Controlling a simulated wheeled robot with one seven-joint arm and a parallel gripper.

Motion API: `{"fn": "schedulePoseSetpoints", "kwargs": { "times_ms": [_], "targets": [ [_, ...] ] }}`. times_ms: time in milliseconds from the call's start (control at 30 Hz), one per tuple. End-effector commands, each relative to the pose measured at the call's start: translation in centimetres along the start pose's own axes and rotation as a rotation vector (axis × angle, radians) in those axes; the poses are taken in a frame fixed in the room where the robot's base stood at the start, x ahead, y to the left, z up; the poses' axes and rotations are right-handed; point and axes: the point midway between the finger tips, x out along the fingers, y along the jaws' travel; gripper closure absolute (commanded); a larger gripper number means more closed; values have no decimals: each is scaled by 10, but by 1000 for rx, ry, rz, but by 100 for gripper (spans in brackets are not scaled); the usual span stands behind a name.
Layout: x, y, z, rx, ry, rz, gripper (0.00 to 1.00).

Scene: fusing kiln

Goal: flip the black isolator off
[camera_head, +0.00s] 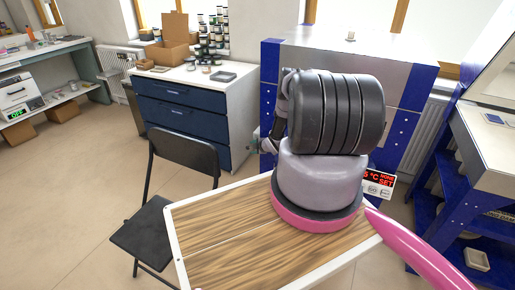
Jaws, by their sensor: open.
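No black isolator can be made out in the head view; my arm's large links cover the middle of the picture. My gripper (263,146) shows small at the left of these links, in front of the blue and steel cabinet (405,65). It is open and partly hidden, and I see nothing held in it. A display panel (378,184) with red letters and buttons is partly covered at the right of my arm.
A wood-topped surface with a white rim (220,194) lies in front. A black folding chair (183,155) stands left of it, before a blue drawer unit (180,118). A blue-framed bench (490,170) stands right. Open floor lies at left.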

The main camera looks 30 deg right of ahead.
Motion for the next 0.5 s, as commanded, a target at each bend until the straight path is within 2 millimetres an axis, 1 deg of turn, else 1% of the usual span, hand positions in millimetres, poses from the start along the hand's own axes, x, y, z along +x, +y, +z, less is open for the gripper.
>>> {"fn": "schedulePoseSetpoints", "kwargs": {
  "times_ms": [300, 400, 500],
  "targets": [
    [-58, 1, 1, 2, -2, 0, 45],
    [-74, 0, 1, 1, -2, -1, 45],
    [-86, 0, 0, 1, -1, 0, 45]
  ]
}}
